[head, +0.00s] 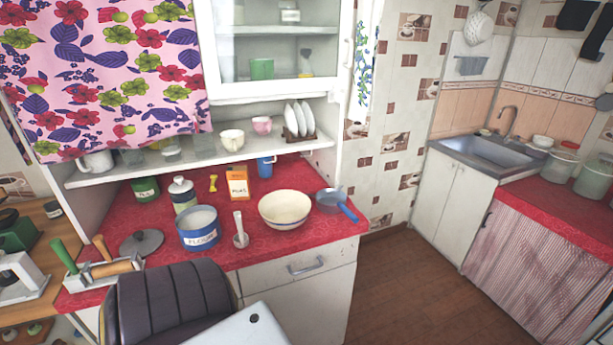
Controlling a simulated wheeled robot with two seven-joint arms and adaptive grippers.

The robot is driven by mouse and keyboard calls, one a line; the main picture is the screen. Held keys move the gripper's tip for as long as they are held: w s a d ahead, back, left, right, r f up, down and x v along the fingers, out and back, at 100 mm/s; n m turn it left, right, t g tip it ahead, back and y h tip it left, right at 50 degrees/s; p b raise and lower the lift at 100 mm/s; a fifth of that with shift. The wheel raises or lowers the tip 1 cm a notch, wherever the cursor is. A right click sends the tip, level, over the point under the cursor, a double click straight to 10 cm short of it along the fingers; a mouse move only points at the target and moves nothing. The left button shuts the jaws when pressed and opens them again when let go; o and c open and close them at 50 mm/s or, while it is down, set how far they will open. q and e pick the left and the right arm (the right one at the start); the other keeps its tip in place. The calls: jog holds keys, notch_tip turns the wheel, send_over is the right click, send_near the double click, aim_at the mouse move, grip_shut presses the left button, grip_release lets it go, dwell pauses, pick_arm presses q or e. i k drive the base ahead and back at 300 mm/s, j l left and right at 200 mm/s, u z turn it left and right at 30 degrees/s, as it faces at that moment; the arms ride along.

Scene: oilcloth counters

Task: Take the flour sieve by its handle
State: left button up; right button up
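The flour sieve (328,200) appears to be the round blue-rimmed piece with a greyish inside at the right end of the red counter (290,238). Its blue handle (348,213) points toward the front right, near the counter's edge. It is just right of a cream bowl (285,211), with little gap between them. Whether the handle overhangs the edge is hard to tell. Neither of my grippers is in view.
A shelf (200,161) overhangs the counter's back. Open floor (400,290) lies to the right.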

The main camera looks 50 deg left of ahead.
aim_at(331, 201)
jog(key=j+u, duration=0.2)
jog(key=u, duration=1.3)
jog(key=k+j, duration=0.1)
jog(key=j, duration=0.15)
jog(key=k+j+u, duration=0.15)
jog(key=j, duration=0.15)
jog(key=i, duration=0.05)
